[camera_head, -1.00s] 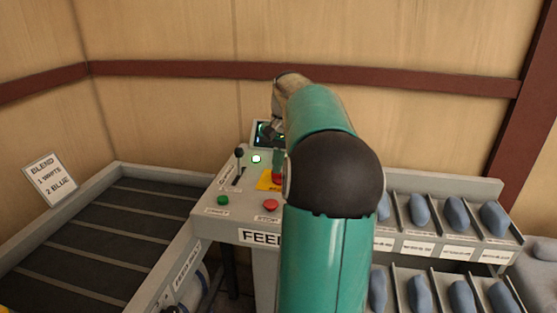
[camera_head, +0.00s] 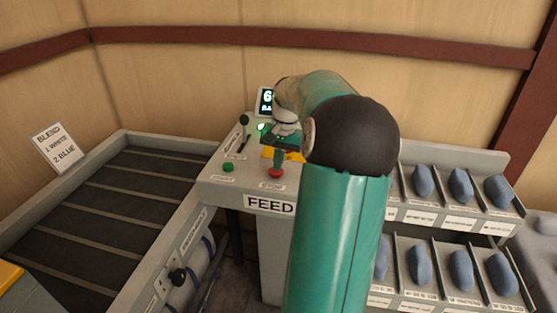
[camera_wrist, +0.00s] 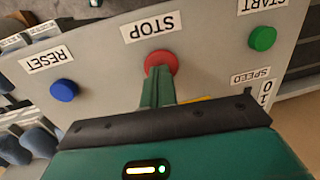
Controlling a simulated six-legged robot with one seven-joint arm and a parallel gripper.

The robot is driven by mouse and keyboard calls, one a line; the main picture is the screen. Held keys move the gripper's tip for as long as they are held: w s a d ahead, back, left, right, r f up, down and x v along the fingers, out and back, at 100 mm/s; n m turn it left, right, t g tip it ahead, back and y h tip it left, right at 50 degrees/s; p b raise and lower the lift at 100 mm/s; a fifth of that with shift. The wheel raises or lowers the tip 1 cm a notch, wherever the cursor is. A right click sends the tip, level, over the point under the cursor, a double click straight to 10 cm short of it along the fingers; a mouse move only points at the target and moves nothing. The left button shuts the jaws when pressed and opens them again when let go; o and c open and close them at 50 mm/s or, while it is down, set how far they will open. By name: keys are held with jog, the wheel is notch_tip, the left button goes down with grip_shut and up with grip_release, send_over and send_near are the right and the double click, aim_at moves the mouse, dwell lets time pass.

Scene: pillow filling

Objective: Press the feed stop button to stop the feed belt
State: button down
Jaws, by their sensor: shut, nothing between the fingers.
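The red stop button (camera_head: 276,173) sits on the grey feed console (camera_head: 212,185), above the FEED sign. In the wrist view the red button (camera_wrist: 161,61) lies beside the STOP label (camera_wrist: 150,27). My gripper (camera_head: 278,165) is shut and empty, pointing down at the button. In the wrist view its fingertips (camera_wrist: 158,72) overlap the button's near edge. I cannot tell whether they touch it or hover just above. The feed belt (camera_head: 120,200) runs on the left, dark with pale crossbars.
A green start button (camera_head: 228,167) and a black lever (camera_head: 244,121) stand left of the stop button. A blue reset button (camera_wrist: 64,91) shows in the wrist view. A small screen (camera_head: 266,101) stands behind. Racks of blue pillows (camera_head: 461,187) fill the right.

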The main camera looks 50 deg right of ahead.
jog(key=shift+s+a+f, duration=0.1)
jog(key=shift+a+f, duration=0.1)
jog(key=shift+f, duration=0.95)
jog(key=shift+r, duration=0.15)
jog(key=shift+d+r, duration=0.1)
jog(key=shift+r, duration=0.25)
notch_tip(320, 180, up, 14)
jog(key=d, duration=0.1)
jog(key=shift+s+d+r, duration=0.2)
jog(key=shift+s+d, duration=0.05)
jog(key=shift+s, duration=0.2)
jog(key=shift+s+d, duration=0.1)
